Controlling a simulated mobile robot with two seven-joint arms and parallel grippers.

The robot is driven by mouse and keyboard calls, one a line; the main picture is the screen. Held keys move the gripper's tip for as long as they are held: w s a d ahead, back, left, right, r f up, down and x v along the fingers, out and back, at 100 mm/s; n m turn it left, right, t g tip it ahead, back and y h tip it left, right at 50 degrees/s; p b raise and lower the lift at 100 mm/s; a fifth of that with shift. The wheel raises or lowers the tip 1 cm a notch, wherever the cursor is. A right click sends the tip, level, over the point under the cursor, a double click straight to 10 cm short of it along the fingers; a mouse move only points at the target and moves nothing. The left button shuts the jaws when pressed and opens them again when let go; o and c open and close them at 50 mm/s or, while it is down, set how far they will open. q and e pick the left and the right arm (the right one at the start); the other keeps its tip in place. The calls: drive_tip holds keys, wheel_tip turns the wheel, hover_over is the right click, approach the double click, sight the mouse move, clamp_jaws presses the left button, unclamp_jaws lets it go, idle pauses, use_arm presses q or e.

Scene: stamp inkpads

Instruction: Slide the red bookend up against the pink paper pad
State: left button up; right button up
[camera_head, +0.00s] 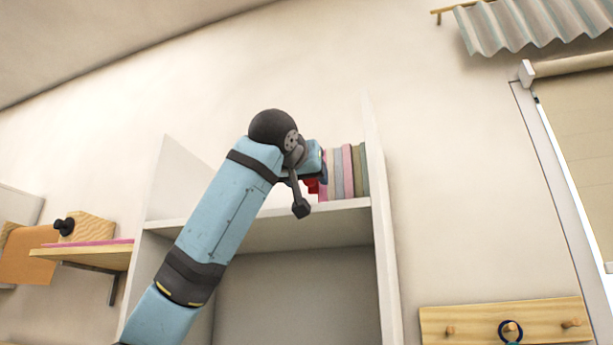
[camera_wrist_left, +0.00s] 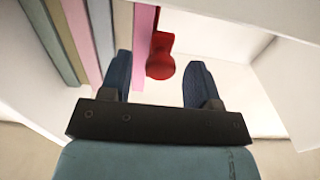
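The red bookend (camera_wrist_left: 161,58) shows between the two fingertips of my left gripper (camera_wrist_left: 159,75) in the left wrist view. The fingers are apart, with a gap on the bookend's right side. A pink paper pad (camera_wrist_left: 142,45) stands just left of the bookend, at the end of a row; I cannot tell whether they touch. In the head view my left gripper (camera_head: 316,170) is at the shelf, hiding most of the bookend (camera_head: 312,187), left of the pink pad (camera_head: 324,190). My right gripper is not in view.
Several other pads (camera_head: 348,172), one of them also pink, stand upright between the end pad and the cabinet's right side panel (camera_head: 382,205). The shelf board (camera_head: 290,228) is clear left of my gripper. A wooden peg rail (camera_head: 470,322) hangs at lower right.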

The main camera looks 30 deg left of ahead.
use_arm(q)
drive_tip(key=shift+s, duration=0.1)
drive_tip(key=v, duration=1.3)
drive_tip(key=shift+s+d, duration=0.15)
drive_tip(key=shift+s, duration=0.15)
